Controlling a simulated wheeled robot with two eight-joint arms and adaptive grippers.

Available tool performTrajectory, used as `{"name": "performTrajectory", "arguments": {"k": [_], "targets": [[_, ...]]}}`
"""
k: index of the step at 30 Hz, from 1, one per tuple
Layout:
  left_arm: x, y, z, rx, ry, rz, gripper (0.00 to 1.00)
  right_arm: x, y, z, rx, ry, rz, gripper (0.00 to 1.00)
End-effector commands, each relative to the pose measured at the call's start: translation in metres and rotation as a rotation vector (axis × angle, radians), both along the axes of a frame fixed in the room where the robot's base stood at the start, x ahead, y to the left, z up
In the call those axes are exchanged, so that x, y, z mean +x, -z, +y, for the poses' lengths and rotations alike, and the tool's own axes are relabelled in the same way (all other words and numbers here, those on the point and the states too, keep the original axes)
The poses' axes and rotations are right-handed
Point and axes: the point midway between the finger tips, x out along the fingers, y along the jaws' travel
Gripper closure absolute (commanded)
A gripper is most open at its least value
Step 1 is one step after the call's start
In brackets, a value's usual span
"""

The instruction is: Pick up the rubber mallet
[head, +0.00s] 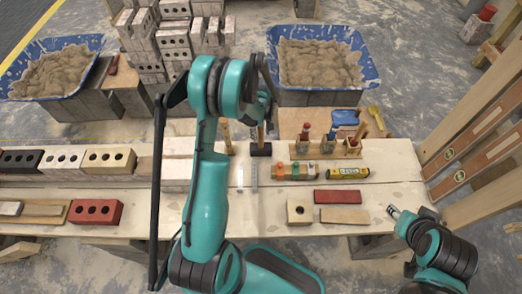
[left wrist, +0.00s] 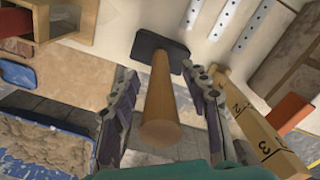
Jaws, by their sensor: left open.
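The rubber mallet has a black head (head: 261,150) resting on the plank bench in the head view, with its wooden handle (head: 261,131) standing up from it. In the left wrist view its dark head (left wrist: 157,47) lies beyond the round handle (left wrist: 160,100), whose end points towards the camera. My left gripper (head: 264,112) is above the mallet. In the left wrist view its two fingers (left wrist: 160,72) are apart, one on each side of the handle, with gaps showing. My right gripper (head: 395,213) is at the right near the bench's front edge; its jaws are unclear.
A wooden stick with numbers (left wrist: 262,130) stands close beside the right finger in the left wrist view. A wooden holder with bottles (head: 327,149) and a yellow level (head: 348,172) lie right of the mallet. Mortar tubs (head: 320,58) stand behind the bench (head: 385,185).

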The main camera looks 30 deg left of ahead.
Motion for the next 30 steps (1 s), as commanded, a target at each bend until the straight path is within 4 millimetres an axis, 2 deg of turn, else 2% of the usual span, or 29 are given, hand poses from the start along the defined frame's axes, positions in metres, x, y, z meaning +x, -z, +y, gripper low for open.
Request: {"name": "performTrajectory", "arguments": {"k": [2,7,8,12,13,23,30], "targets": [[0.000,0.006,0.000,0.000,0.000,0.000,0.54,0.000,0.002,0.000,0.000,0.000,0.000,0.60],[0.000,0.005,0.000,0.000,0.001,0.000,0.54,0.000,0.001,0.000,0.000,0.000,0.000,0.60],[0.000,0.005,0.000,0.000,0.001,0.000,0.59,0.000,0.001,0.000,0.000,0.000,0.000,0.60],[0.000,0.005,0.000,0.000,0.001,0.000,0.96,0.000,0.001,0.000,0.000,0.000,0.000,0.60],[0.000,0.005,0.000,0.000,0.001,0.000,1.00,0.000,0.001,0.000,0.000,0.000,0.000,0.60],[0.000,0.004,0.000,0.000,0.001,0.000,1.00,0.000,0.001,0.000,0.000,0.000,0.000,0.60],[0.000,-0.009,0.000,0.000,0.001,0.000,1.00,0.000,-0.005,0.000,0.000,0.000,0.000,0.60]]}}
